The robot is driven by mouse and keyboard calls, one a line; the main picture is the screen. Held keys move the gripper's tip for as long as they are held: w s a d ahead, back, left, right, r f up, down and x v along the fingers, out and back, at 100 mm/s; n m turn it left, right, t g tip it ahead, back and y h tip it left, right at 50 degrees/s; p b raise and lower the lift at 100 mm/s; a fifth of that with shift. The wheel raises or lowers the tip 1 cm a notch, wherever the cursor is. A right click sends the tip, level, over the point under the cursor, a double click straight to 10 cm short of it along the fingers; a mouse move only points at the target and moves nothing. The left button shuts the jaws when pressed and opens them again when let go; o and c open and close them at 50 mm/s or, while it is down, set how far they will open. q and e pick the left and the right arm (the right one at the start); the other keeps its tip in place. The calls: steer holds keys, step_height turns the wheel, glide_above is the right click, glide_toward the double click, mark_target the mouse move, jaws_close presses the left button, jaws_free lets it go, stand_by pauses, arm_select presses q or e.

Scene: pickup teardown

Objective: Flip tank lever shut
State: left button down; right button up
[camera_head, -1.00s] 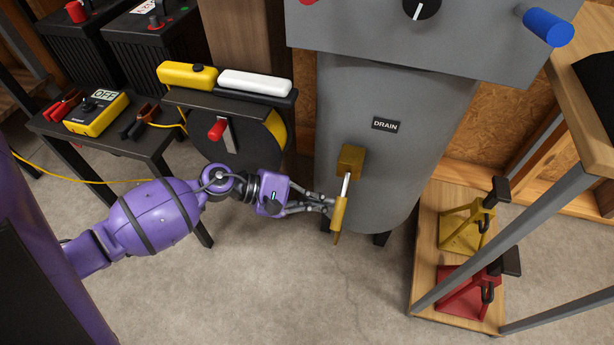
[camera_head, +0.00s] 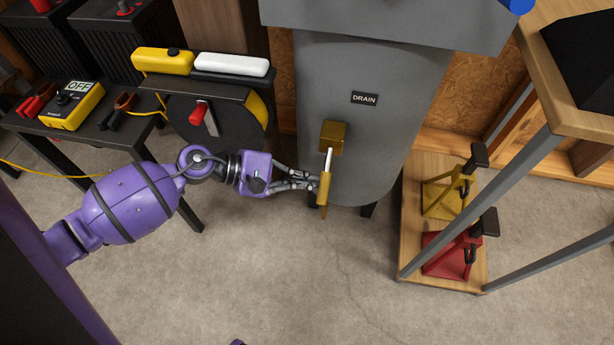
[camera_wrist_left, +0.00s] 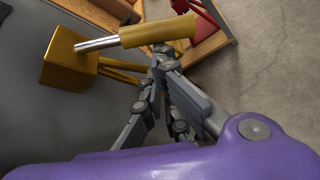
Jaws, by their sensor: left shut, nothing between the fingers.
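The grey tank (camera_head: 375,115) stands at the upper middle of the head view with a DRAIN label (camera_head: 364,98) on its front. Below the label is a brass valve block (camera_head: 333,136) with a lever (camera_head: 325,188) hanging down, a silver rod ending in a yellow grip. In the left wrist view the lever (camera_wrist_left: 158,33) sticks out sideways from the block (camera_wrist_left: 70,60). My left gripper (camera_head: 312,182) is shut and empty, its fingertips close beside the lever's left side. Whether they touch it I cannot tell. My right gripper is not seen.
At the left, a bench holds a yellow multimeter (camera_head: 72,105) reading OFF. A black reel unit (camera_head: 215,115) with a red lever stands beside the tank. At the right, a wooden shelf (camera_head: 412,235) carries yellow and red jack stands. Concrete floor in front is clear.

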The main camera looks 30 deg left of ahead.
arm_select(q)
steer(key=shift+s+r, duration=0.15)
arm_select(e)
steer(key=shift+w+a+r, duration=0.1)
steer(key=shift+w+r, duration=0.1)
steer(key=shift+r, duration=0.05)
arm_select(q)
steer(key=s+d+r+n+g+h+p, duration=0.1)
steer(key=s+r+n+g+p, duration=0.2)
steer(key=r+n+g+p, duration=0.1)
steer(key=shift+s+r+n+g+p, duration=0.3)
steer(key=shift+r+n+g+p, duration=0.15)
steer(key=shift+r+p, duration=0.55)
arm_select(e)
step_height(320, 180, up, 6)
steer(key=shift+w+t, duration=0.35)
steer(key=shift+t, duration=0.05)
arm_select(q)
steer(key=shift+d+f, duration=0.1)
steer(key=shift+f, duration=0.05)
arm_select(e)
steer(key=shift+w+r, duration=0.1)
arm_select(q)
step_height(320, 180, up, 10)
stand_by(0.3)
